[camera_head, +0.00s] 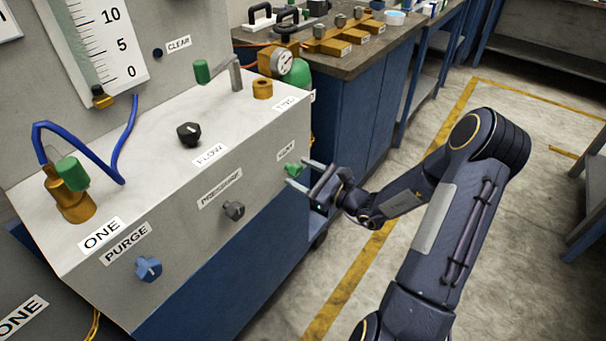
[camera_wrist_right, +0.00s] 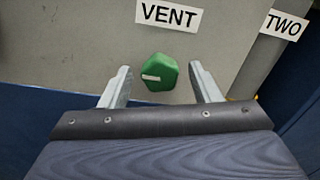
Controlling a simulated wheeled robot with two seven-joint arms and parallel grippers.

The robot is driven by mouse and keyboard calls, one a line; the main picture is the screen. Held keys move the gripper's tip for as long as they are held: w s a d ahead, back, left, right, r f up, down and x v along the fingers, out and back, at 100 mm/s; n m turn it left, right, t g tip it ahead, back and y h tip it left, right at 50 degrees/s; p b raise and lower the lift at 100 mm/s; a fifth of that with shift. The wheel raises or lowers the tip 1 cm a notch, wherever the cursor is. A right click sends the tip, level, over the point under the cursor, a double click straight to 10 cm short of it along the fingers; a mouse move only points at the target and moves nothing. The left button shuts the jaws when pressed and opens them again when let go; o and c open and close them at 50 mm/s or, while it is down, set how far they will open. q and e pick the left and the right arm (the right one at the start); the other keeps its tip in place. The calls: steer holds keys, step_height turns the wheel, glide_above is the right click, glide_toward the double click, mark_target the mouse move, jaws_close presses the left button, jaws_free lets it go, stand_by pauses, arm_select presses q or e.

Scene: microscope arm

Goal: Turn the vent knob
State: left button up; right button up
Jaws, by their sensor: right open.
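The vent knob is a green knob (camera_head: 293,170) on the front face of the grey panel box, near its right end. In the right wrist view the green knob (camera_wrist_right: 160,72) has a pale pointer mark on it and sits below the VENT label (camera_wrist_right: 169,15). My right gripper (camera_head: 303,175) is open in front of the knob. In the wrist view its two fingers (camera_wrist_right: 160,82) stand to the left and right of the knob, with a gap on each side. I cannot tell how far the fingertips reach around it. My left gripper is not in view.
The grey box (camera_head: 190,215) also carries a blue PURGE knob (camera_head: 148,269), a grey PRESSURE knob (camera_head: 233,210) and a black FLOW knob (camera_head: 189,133). A brass valve with a green cap (camera_head: 73,180) stands at left. A blue-sided bench (camera_head: 350,125) is behind.

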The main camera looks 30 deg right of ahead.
steer(key=c, duration=1)
steer(key=m+p, duration=0.4)
steer(key=shift+r, duration=0.2)
steer(key=m+p, duration=0.7)
steer(key=m, duration=0.2)
steer(key=shift+d+f+m+p, duration=0.1)
steer(key=shift+m+p, duration=0.2)
steer(key=shift+m, duration=0.1)
steer(key=shift+f+m+p, duration=0.2)
steer(key=shift+m+p, duration=0.7)
steer(key=shift+m, duration=1.2)
